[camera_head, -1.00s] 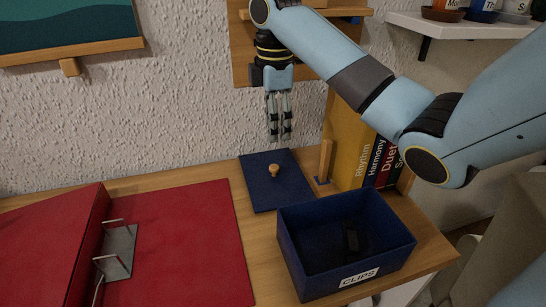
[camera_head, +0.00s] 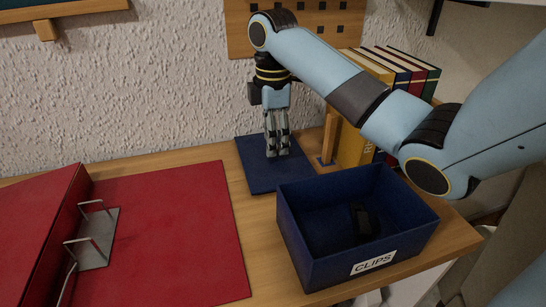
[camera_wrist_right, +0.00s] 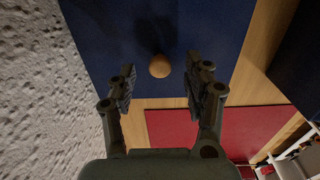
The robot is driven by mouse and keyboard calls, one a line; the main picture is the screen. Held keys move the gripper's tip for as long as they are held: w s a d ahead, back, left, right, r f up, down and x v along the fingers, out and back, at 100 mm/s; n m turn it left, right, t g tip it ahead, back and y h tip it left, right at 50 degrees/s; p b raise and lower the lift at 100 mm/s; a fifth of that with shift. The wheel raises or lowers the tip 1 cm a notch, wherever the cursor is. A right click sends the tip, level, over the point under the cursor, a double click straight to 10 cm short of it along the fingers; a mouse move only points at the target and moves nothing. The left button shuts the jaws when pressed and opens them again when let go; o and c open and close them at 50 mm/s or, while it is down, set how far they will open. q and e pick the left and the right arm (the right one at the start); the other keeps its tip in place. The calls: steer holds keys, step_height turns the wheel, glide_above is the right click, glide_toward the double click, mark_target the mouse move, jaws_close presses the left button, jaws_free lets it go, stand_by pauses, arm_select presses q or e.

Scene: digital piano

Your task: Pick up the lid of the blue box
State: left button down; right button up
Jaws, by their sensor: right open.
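The blue lid (camera_head: 262,178) lies flat on the wooden desk behind the blue box (camera_head: 300,238). The box is open at the top, bears a "CLIPS" label and has a dark item inside. My right gripper (camera_head: 277,152) points down over the lid. In the right wrist view, the round wooden knob (camera_wrist_right: 159,66) of the lid (camera_wrist_right: 225,30) shows between the two open fingers (camera_wrist_right: 160,90), with gaps on both sides. In the head view the fingers hide the knob. My left gripper is in neither view.
An open red binder (camera_head: 165,230) with metal rings covers the left of the desk. Books (camera_head: 405,68) stand by a wooden bookend (camera_head: 329,135) just right of the lid. The textured wall (camera_head: 150,90) is close behind. A little bare desk (camera_head: 262,235) lies between binder and box.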

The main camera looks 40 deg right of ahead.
steer(key=shift+f, duration=0.9)
jaws_close()
steer(key=shift+r, duration=0.15)
